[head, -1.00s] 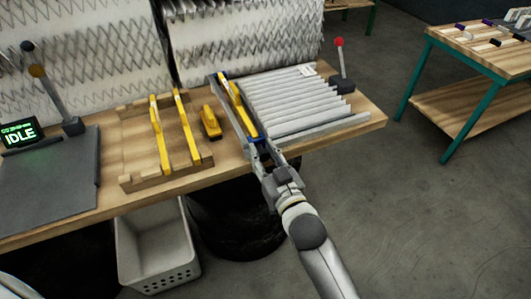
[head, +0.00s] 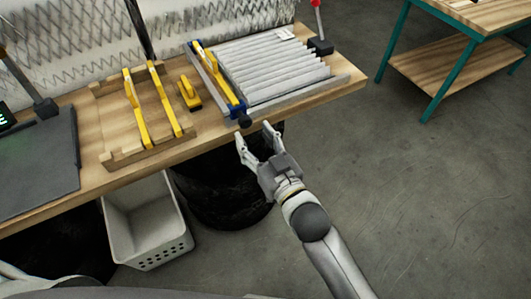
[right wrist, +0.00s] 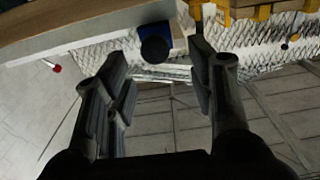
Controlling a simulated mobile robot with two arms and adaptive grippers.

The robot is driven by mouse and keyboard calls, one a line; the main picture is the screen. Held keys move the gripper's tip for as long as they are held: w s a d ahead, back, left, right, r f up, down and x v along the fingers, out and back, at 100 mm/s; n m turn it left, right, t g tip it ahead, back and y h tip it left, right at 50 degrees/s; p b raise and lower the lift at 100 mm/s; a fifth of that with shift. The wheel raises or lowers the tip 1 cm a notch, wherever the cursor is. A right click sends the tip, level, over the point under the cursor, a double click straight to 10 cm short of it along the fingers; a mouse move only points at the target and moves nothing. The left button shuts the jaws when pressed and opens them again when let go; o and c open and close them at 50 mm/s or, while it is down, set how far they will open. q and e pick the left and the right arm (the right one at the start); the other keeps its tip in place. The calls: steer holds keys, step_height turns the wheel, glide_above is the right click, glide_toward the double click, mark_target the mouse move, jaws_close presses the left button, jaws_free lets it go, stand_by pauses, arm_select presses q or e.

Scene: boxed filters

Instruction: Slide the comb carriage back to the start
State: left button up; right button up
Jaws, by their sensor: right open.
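The comb carriage (head: 222,88) is a blue bar with a yellow comb strip. It sits at the left end of the white pleated filter (head: 265,70), between grey rails. Its round black knob (head: 245,121) sticks out at the bench's front edge. My right gripper (head: 254,138) is open and empty, just in front of the knob and apart from it. In the right wrist view the knob (right wrist: 155,48) and blue carriage end (right wrist: 160,29) show beyond the open fingers (right wrist: 158,68). My left gripper is out of view.
Left of the carriage lie a yellow tool (head: 188,95) and a wooden rack with yellow combs (head: 137,108). A lever with a red knob (head: 316,4) stands behind right. A white bin (head: 147,225) is below the bench.

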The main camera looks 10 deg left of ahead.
steer(key=shift+v, duration=2.75)
steer(key=s+d+f+m+g+h, duration=0.15)
steer(key=d+f, duration=0.25)
steer(key=f, duration=0.8)
steer(key=s+d+f+g+h, duration=0.25)
steer(key=d+f, duration=0.25)
steer(key=f, duration=0.8)
steer(key=s+d+f+m+g+h, duration=0.1)
steer(key=d+f+g+h, duration=0.2)
steer(key=f, duration=0.9)
steer(key=s+d+f+g+h, duration=0.2)
steer(key=s+d+f, duration=0.7)
steer(key=s+f, duration=0.35)
steer(key=s+d+f+m+g, duration=0.1)
steer(key=s+d+f+g, duration=0.1)
steer(key=s, duration=0.7)
steer(key=s+d+f+m+g+h, duration=0.1)
steer(key=s+d+f+g, duration=0.1)
steer(key=s+d+f, duration=0.3)
steer(key=s, duration=0.4)
steer(key=shift+f+g+h, duration=0.3)
steer(key=shift+f, duration=0.05)
steer(key=shift+w+d, duration=0.1)
steer(key=shift+c, duration=0.4)
